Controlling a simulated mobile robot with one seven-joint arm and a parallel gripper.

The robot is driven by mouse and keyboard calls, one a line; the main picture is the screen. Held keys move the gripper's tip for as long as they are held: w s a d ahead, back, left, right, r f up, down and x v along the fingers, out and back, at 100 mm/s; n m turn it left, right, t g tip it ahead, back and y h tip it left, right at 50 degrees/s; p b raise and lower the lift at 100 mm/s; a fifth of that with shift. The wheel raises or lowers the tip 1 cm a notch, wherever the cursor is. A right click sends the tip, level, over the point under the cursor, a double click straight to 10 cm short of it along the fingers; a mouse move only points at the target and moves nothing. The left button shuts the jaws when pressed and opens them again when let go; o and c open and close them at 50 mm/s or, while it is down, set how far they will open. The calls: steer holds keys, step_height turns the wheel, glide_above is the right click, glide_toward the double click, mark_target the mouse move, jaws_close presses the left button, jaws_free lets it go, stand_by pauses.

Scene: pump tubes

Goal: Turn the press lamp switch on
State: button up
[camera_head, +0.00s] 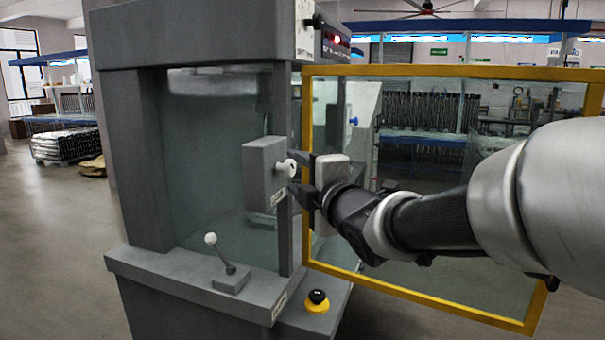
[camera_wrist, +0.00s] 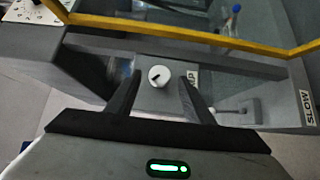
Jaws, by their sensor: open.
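The lamp switch is a round white knob (camera_head: 291,167) on a grey box (camera_head: 264,172) fixed to the front post of the press. The knob also shows in the wrist view (camera_wrist: 159,75), with a short slanted dark mark on its face; part of a label ending in "MP" is beside it. My gripper (camera_head: 297,180) is open in front of the box. In the wrist view its two dark fingers (camera_wrist: 159,84) stand on either side of the knob, with gaps visible. I cannot tell how deep the fingers reach around it.
The yellow-framed glass door (camera_head: 450,72) stands open to the right, close by my arm. Below are a white-balled lever (camera_head: 211,239) and a black-and-yellow button (camera_head: 317,300). A red light (camera_head: 336,39) shows on the top panel. Open floor lies left.

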steer(key=shift+x, duration=1.05)
steer(key=c, duration=1)
steer(key=shift+r+p, duration=0.15)
steer(key=shift+p, duration=0.2)
